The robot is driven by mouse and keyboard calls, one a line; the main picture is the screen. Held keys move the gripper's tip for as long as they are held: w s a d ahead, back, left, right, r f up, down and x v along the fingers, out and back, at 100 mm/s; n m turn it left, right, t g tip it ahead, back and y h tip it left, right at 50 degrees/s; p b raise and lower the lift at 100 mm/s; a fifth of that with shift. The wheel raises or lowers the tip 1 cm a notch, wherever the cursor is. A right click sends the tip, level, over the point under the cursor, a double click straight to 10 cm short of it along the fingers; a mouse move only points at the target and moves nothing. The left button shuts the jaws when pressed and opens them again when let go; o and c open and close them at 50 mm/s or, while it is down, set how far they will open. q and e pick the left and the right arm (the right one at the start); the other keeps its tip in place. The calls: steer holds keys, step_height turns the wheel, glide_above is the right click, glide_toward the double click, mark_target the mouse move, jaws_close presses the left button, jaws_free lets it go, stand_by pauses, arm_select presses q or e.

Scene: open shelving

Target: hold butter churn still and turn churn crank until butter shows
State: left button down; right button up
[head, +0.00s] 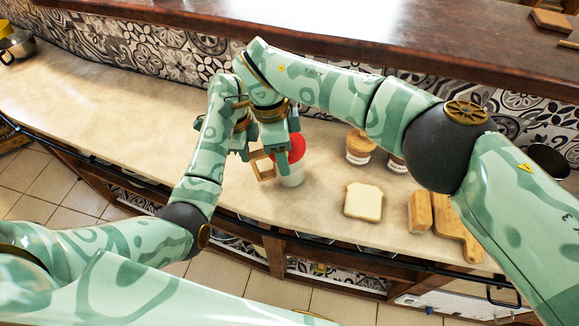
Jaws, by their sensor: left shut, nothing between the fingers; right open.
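The butter churn looks to be the pale jar with a red top (292,175), upright on the counter near its front edge. My grippers partly hide its left side, and I cannot make out its crank clearly. My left gripper (241,150) is shut and empty, left of the jar and apart from it. My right gripper (266,166) is open, pointing down right beside the jar's left side and overlapping its red top in the view. I cannot tell whether it touches the jar. The two grippers are close together, and the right wrist partly covers the left one.
Right of the jar stand two lidded jars (360,147), a bread slice (363,202), a tan block (420,212) and a wooden board (457,228). A dark wooden shelf (330,25) overhangs the back.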

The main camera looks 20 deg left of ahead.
steer(key=r+m, duration=0.4)
steer(key=m, duration=0.1)
steer(key=r+m, duration=0.2)
steer(key=shift+w+d+m, duration=0.1)
steer(key=shift+w+m, duration=0.15)
steer(key=shift+m, duration=0.15)
steer(key=shift+r, duration=0.1)
